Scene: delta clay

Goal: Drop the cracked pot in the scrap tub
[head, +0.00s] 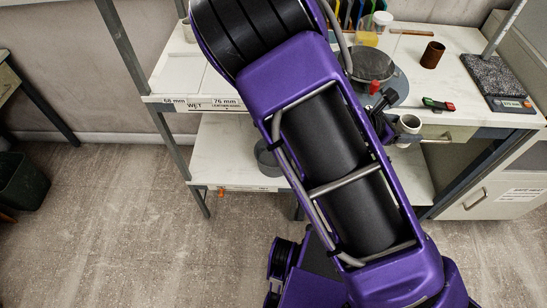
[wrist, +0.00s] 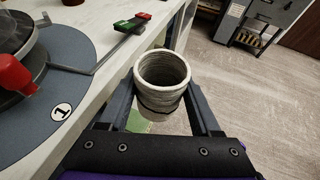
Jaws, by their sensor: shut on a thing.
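The pale grey clay pot (wrist: 163,72) is upright between the two fingers of my gripper (wrist: 160,92) in the wrist view. A dark jagged line runs around its lower wall. In the head view, my gripper (head: 398,130) is shut on the pot (head: 409,123), just off the table's front edge. My arm hides part of the table. A grey round tub (head: 267,159) stands on the lower shelf and a dark bin (head: 22,183) stands on the floor at the far left. I cannot tell which is the scrap tub.
The table (head: 425,70) holds a wheel (head: 373,64) with a red-topped item, a brown cup (head: 432,55), a green-and-red tool (head: 438,104) and a scale (head: 497,82). Drawers (head: 490,199) are at right. The floor (head: 110,215) at left is clear.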

